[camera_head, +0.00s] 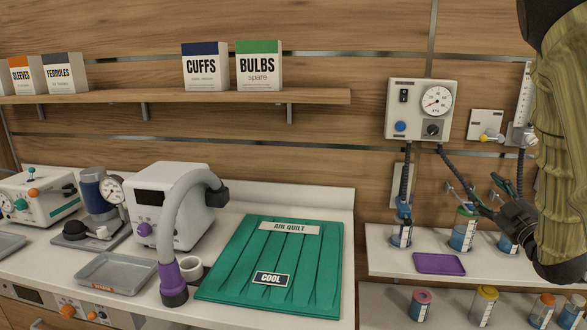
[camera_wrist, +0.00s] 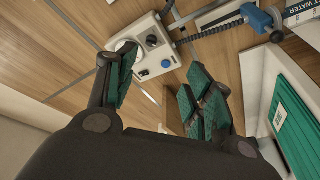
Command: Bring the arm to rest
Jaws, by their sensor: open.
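My gripper (camera_head: 474,191) is at the right of the head view, in front of the wall and above the right shelf. It points up and to the left, towards the wall unit. In the wrist view my gripper (camera_wrist: 160,88) has its green-padded fingers spread wide, with nothing between them. My arm comes down the right edge of the head view in a yellow-brown sleeve and hides part of the wall and shelf behind it.
A gauge unit (camera_head: 421,125) hangs on the wall beyond my gripper. Jars, including one with a green lid (camera_head: 464,228), and a purple tray (camera_head: 439,263) stand on the right shelf below. A green air quilt (camera_head: 240,285) lies on the counter, beside a hosed machine (camera_head: 153,197).

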